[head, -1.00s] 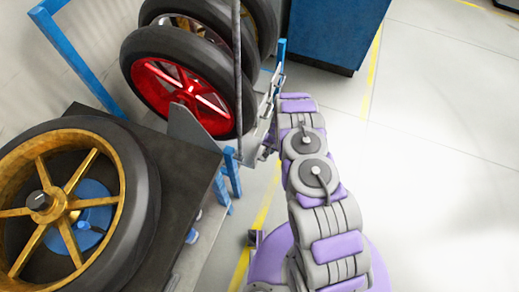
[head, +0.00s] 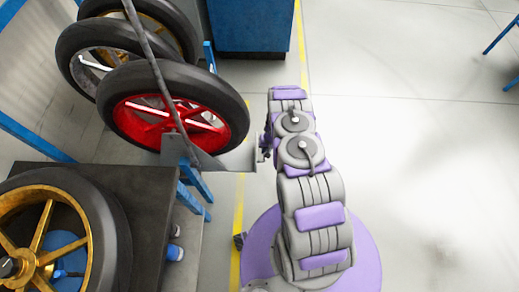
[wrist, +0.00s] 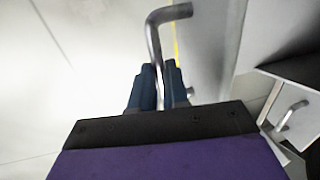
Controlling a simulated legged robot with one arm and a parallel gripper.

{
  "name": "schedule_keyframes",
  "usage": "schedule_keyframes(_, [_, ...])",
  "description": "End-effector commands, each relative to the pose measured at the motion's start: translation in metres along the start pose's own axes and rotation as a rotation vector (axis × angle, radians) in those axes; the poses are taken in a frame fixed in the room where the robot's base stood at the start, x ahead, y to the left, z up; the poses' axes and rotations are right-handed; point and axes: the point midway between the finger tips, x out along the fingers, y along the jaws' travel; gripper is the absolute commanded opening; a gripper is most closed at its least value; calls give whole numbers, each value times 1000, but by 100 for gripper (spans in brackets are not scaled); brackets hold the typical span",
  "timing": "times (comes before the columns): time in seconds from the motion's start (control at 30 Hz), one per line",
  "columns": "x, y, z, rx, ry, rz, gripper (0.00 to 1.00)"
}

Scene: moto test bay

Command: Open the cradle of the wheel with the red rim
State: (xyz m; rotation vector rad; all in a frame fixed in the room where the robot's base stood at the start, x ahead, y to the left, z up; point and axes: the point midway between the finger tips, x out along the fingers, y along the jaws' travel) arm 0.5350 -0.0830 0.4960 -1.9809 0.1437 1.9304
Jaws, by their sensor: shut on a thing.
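The wheel with the red rim (head: 128,122) stands upright in the rack at left of the head view, its black tyre facing my arm. A grey cradle plate (head: 235,161) sticks out from under it toward my gripper (head: 264,150), which is small and partly hidden by my arm there. In the wrist view my gripper (wrist: 160,78) is shut on a bent grey metal handle (wrist: 168,14). The handle rises between the two dark fingers and bends right. The wheel is not recognisable in the wrist view.
A thin grey bar (head: 146,45) slants in front of the red-rimmed wheel. Other wheels (head: 75,60) stand behind it. A gold-rimmed wheel (head: 104,222) lies on a dark table (head: 150,190) at lower left. A blue cabinet (head: 250,22) stands beyond. The floor (head: 420,150) at right is clear.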

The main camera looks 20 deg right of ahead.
Motion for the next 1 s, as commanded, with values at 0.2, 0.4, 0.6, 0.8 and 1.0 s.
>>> schedule_keyframes(0.2, [1, -7, -1, -3, 7, 7, 0])
schedule_keyframes(0.4, [0, -6, -2, -4, 6, 5, 27])
schedule_keyframes(0.6, [0, -3, -3, -3, 5, 0, 40])
schedule_keyframes(0.8, [0, -4, -2, -2, 6, 2, 40])
schedule_keyframes(1.0, [0, -6, -2, -3, 6, 5, 40])
